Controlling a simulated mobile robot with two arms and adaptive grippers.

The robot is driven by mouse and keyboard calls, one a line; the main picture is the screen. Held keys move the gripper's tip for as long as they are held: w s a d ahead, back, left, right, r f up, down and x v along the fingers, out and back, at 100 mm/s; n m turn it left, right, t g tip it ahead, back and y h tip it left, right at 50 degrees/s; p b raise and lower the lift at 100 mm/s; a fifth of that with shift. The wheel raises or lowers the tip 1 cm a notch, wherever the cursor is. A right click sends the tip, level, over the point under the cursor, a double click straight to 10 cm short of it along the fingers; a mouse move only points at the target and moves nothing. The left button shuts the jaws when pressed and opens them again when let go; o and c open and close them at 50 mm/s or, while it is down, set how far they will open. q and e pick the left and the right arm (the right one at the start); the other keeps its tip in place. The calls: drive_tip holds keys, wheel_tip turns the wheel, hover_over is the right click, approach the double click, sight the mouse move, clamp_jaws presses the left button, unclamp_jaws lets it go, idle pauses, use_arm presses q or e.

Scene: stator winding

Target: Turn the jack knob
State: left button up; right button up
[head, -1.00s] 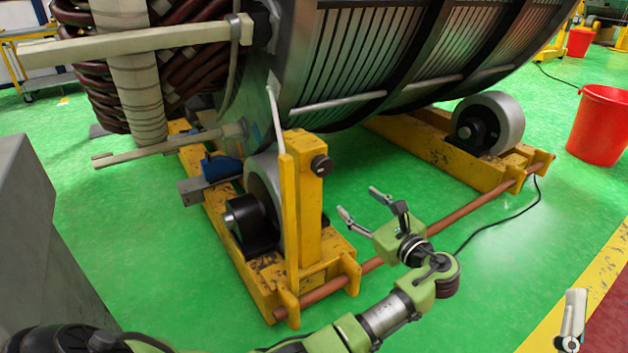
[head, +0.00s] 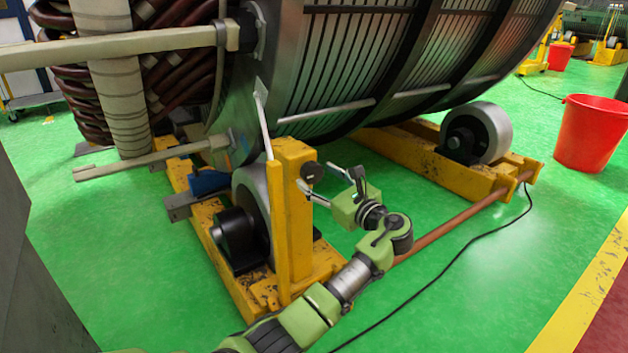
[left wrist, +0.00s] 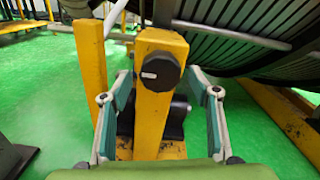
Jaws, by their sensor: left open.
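The jack knob (head: 312,172) is a round black knob on the side of the yellow jack post (head: 291,225). In the left wrist view the knob (left wrist: 160,72) faces me near the middle and has a white mark on it. My left gripper (head: 316,178) is open and empty. Its two fingers reach towards the post, one on each side of the knob in the left wrist view. I cannot tell whether either finger touches the knob or post. My right gripper is not in view.
The large stator (head: 330,75) rests above on rollers, with a yellow frame (head: 420,155) beneath. A copper-coloured rod (head: 455,222) runs along the floor side. A black cable (head: 450,245) lies on the green floor. A red bucket (head: 590,133) stands at the right.

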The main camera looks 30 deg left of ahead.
use_arm(q)
drive_tip(key=shift+b+x, duration=0.3)
drive_tip(key=shift+x, duration=1.05)
drive_tip(key=c, duration=1.1)
drive_tip(key=shift+c, duration=0.2)
drive_tip(key=shift+n, duration=0.3)
